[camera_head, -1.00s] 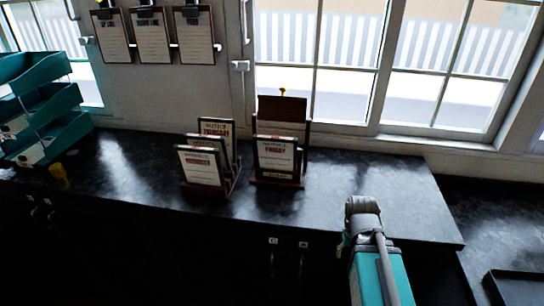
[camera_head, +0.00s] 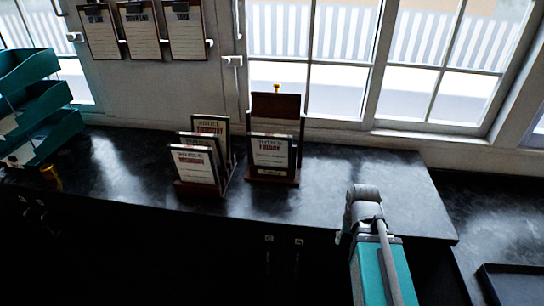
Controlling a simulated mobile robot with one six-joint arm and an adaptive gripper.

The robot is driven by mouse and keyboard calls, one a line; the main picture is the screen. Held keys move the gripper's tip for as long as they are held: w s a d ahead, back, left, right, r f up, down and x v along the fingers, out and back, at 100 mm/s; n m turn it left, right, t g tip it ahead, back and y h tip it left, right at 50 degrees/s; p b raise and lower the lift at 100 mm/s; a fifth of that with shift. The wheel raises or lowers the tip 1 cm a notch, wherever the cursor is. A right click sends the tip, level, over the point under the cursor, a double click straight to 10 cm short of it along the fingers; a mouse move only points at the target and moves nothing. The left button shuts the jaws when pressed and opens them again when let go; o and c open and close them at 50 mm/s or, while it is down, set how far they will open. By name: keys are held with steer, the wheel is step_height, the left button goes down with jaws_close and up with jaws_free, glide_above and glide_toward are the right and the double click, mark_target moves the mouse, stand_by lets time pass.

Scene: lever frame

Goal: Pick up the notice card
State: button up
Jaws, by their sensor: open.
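Notice cards stand in two brown wooden holders on the dark counter (camera_head: 330,215). The left holder (camera_head: 224,184) has several cards one behind another. Its front card (camera_head: 195,166) leans back, and a card headed THURSDAY (camera_head: 211,124) shows at the rear. The right holder (camera_head: 275,104) has a tall brown back with a yellow knob on top and holds a card headed FRIDAY (camera_head: 271,156). Which card is the task's notice card I cannot tell. My arm rises at the lower right, apart from both holders. I cannot make out my gripper's fingers.
Several clipboards (camera_head: 143,32) hang on the wall at upper left. Teal stacked trays (camera_head: 52,137) and a small yellow object (camera_head: 50,176) stand at the left. Windows (camera_head: 315,60) line the back. The counter right of the holders is clear. A dark tray (camera_head: 512,284) lies lower right.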

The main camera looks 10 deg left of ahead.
steer(key=w+a+r+m+y+p, duration=0.2)
steer(key=w+r, duration=0.1)
steer(key=w, duration=0.1)
steer(key=w+a+r+m+y+p, duration=0.1)
steer(key=w+a+r+m+y, duration=0.1)
steer(key=w+a+r+m, duration=0.1)
steer(key=w+a+r+m+y+p, duration=0.2)
steer(key=w+r+m, duration=0.1)
steer(key=w, duration=0.3)
steer(key=shift+a+r+t+y+p, duration=0.2)
steer(key=shift+r+t+y+p, duration=0.2)
steer(key=shift+r, duration=0.15)
steer(key=w+a+r+m+t+y+p, duration=0.1)
steer(key=w+a+r+m+y+p, duration=0.1)
steer(key=w+r+m+y, duration=0.4)
steer(key=w+r+m, duration=0.2)
steer(key=w+r, duration=0.1)
steer(key=r, duration=0.1)
steer(key=shift+w+a, duration=0.15)
steer(key=shift+w, duration=0.25)
steer(key=b+x, duration=0.3)
steer(key=x, duration=0.5)
steer(key=shift+a, duration=0.3)
steer(key=shift+w+a, duration=0.1)
